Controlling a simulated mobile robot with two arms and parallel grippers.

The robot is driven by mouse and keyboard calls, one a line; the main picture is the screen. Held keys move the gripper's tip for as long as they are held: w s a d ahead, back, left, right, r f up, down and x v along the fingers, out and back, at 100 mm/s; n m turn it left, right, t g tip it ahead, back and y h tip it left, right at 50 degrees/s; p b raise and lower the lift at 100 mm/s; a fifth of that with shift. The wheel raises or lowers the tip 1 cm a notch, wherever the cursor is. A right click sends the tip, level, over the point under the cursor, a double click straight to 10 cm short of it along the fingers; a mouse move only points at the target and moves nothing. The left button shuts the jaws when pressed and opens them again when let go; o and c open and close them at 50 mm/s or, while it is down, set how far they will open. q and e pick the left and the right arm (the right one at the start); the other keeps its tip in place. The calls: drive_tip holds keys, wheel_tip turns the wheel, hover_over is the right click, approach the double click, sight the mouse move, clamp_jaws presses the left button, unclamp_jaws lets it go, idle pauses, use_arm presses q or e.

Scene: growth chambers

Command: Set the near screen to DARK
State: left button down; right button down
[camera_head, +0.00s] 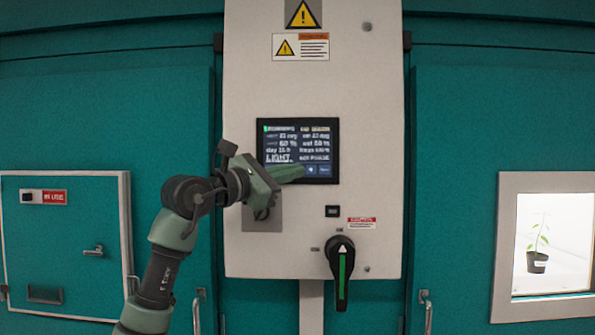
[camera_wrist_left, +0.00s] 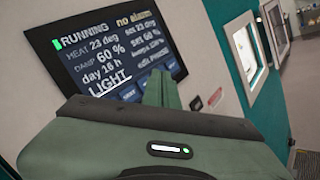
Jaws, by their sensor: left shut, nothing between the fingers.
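The near screen (camera_head: 298,136) is a dark panel on the pale control cabinet. In the left wrist view the screen (camera_wrist_left: 105,45) reads RUNNING, no alarm, HEAT 23 deg, DAMP 60 %, day 16 h, and LIGHT with a line under it. My left gripper (camera_head: 300,172) is shut and empty, its green fingertips in front of the screen's lower part. In the left wrist view the fingers (camera_wrist_left: 163,88) hide part of the lower screen and its blue buttons. I cannot tell whether they touch the glass. My right gripper is not in view.
Below the screen are a small black button (camera_head: 332,211) and a black rotary handle (camera_head: 342,270) with a green stripe. A closed hatch (camera_head: 65,245) is at the left. A lit window (camera_head: 552,245) with a potted plant is at the right.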

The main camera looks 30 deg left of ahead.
use_arm(q)
drive_tip(key=shift+w, duration=0.1)
drive_tip(key=shift+w+a, duration=0.25)
drive_tip(key=shift+w+a+p, duration=0.15)
drive_tip(key=shift+w+p, duration=0.15)
drive_tip(key=shift+p, duration=0.2)
idle(0.6)
drive_tip(key=shift+s, duration=0.2)
drive_tip(key=shift+s+d+b, duration=0.35)
drive_tip(key=shift+s+d, duration=0.05)
drive_tip(key=shift+s, duration=0.05)
idle(0.3)
drive_tip(key=s+d, duration=0.1)
drive_tip(key=s+b, duration=0.1)
drive_tip(key=s+d, duration=0.1)
drive_tip(key=s, duration=0.1)
drive_tip(key=shift+s+d+b, duration=0.1)
drive_tip(key=shift+d+b, duration=0.2)
drive_tip(key=shift+b, duration=0.1)
